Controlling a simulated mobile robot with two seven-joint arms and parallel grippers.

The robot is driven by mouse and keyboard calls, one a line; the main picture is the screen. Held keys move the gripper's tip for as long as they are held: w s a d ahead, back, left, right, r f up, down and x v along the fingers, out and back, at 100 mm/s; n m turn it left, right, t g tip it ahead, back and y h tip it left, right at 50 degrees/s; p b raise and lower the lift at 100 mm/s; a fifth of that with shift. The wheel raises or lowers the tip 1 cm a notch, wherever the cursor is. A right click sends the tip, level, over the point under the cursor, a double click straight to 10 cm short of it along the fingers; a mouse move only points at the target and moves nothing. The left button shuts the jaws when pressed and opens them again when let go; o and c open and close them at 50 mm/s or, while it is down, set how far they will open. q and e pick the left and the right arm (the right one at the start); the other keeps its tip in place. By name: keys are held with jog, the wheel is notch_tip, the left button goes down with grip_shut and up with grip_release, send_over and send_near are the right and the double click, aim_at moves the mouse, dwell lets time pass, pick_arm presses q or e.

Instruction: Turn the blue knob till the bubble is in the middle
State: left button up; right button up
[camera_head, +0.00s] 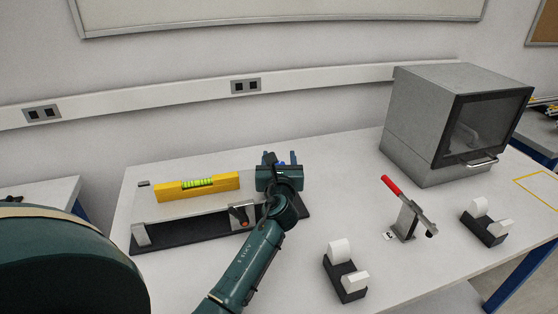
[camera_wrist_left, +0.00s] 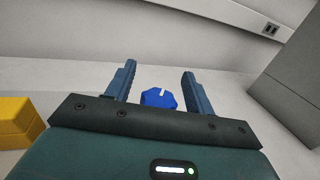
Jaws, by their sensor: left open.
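The blue knob (camera_wrist_left: 159,98) shows in the left wrist view, between the two fingers and apart from both. In the head view only a small bit of blue shows beside the fingers. My left gripper (camera_wrist_left: 159,82) is open around the knob; it also shows in the head view (camera_head: 281,160). The yellow level (camera_head: 197,187) lies on a grey plate (camera_head: 160,209) on a black base. Its green vial (camera_head: 198,183) shows, but the bubble's exact place is too small to tell. The level's yellow end (camera_wrist_left: 15,122) is at the left of the wrist view. My right gripper is out of view.
A grey box with a dark door (camera_head: 457,122) stands at the back right. A red-handled lever clamp (camera_head: 409,208) and two black holders with white rolls (camera_head: 345,270) (camera_head: 484,222) stand at the front right. The white table is clear between them.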

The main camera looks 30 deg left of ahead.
pick_arm(q)
jog(key=shift+c, duration=0.2)
jog(key=c, duration=0.9)
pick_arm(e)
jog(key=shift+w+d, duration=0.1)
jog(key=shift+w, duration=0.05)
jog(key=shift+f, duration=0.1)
